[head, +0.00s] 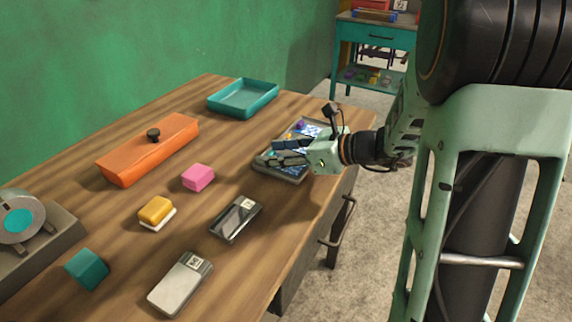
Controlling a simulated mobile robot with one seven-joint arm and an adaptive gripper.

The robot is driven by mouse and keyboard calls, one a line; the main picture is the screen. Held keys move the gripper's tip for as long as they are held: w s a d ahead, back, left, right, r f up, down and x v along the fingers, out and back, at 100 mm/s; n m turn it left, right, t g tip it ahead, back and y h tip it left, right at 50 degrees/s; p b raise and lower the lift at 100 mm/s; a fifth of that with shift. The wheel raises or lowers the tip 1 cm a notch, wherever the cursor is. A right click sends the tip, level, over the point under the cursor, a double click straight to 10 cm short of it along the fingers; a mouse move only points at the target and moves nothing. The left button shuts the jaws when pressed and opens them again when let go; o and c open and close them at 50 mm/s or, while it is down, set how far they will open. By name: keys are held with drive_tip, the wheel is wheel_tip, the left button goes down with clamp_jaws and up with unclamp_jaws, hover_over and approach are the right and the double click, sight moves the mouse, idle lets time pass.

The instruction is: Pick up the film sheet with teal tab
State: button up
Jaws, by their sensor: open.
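A shallow grey tray (264,170) lies near the right edge of the wooden table. In it are blue-and-white patterned pieces (309,129) with small coloured bits, purple and orange among them. A small teal spot (270,154), possibly the teal tab, shows at the tray's left side, between my fingers. The film sheet itself cannot be made out clearly. My gripper (268,152) reaches in from the right, over the tray, with its fingers apart and pointing left. It covers much of the tray. I cannot tell whether the fingers touch anything.
A teal tray (243,112) and an orange lidded box (150,148) stand behind. Pink (198,177), yellow (157,211) and teal (87,268) blocks, a dark device (236,219), a pale device (180,284) and a grey dial unit (30,235) occupy the front and left. Bare wood lies between them.

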drive_tip(key=c, duration=1)
drive_tip(key=shift+o, duration=0.2)
drive_tip(key=shift+r, duration=0.2)
